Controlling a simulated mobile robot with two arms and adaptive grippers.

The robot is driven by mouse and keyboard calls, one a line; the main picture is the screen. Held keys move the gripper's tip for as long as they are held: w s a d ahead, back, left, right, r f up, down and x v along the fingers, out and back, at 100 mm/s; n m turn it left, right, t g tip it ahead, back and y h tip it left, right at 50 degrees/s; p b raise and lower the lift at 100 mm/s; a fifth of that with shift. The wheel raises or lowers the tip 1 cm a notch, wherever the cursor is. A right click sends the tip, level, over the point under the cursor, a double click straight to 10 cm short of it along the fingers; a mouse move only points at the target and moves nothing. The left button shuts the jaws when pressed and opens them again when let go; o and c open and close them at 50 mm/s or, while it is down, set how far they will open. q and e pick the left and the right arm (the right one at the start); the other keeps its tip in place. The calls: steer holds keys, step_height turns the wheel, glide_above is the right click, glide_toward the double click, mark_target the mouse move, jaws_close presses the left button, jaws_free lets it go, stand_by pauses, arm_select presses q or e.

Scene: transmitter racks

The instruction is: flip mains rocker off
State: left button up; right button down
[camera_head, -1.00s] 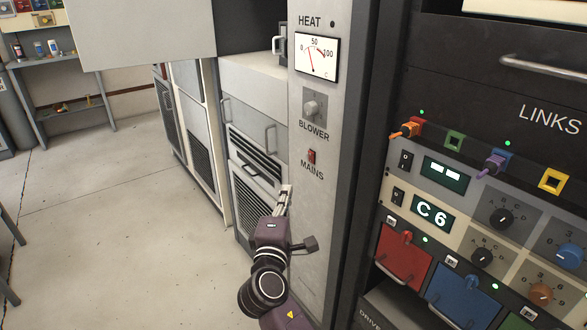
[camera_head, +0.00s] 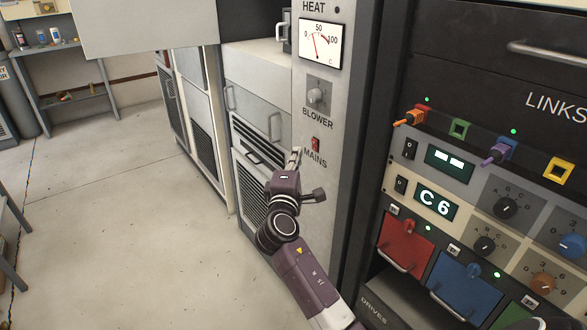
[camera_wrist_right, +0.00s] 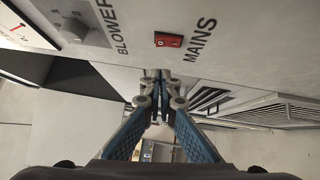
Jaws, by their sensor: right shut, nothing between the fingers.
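The red mains rocker (camera_head: 315,144) is on the narrow grey panel (camera_head: 322,190), just above the MAINS label and below the blower knob. In the right wrist view the rocker (camera_wrist_right: 169,40) lies sideways above the fingertips, beside the MAINS lettering. My right gripper (camera_head: 296,153) is shut and empty, its fingertips just left of and slightly below the rocker. In the right wrist view the closed fingertips (camera_wrist_right: 155,74) show a gap to the rocker; I cannot tell whether they touch the panel. My left gripper is not in view.
The blower knob (camera_head: 318,96) and heat meter (camera_head: 321,46) sit above the rocker on the same panel. A rack with plugs, dials and drawers (camera_head: 470,200) stands to the right. Grey cabinets (camera_head: 257,100) are to the left; the floor there is clear.

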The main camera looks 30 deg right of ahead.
mark_target(312, 141)
steer(key=d, duration=0.4)
steer(key=shift+w+r, duration=0.2)
steer(key=shift+r, duration=0.05)
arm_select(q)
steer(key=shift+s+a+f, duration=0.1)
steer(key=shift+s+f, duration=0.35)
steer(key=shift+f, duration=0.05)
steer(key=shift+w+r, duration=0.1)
arm_select(e)
steer(key=shift+d, duration=0.1)
steer(key=shift+d+r+p, duration=0.1)
steer(key=shift+r+p, duration=0.05)
steer(key=shift+p, duration=0.25)
steer(key=shift+d, duration=0.15)
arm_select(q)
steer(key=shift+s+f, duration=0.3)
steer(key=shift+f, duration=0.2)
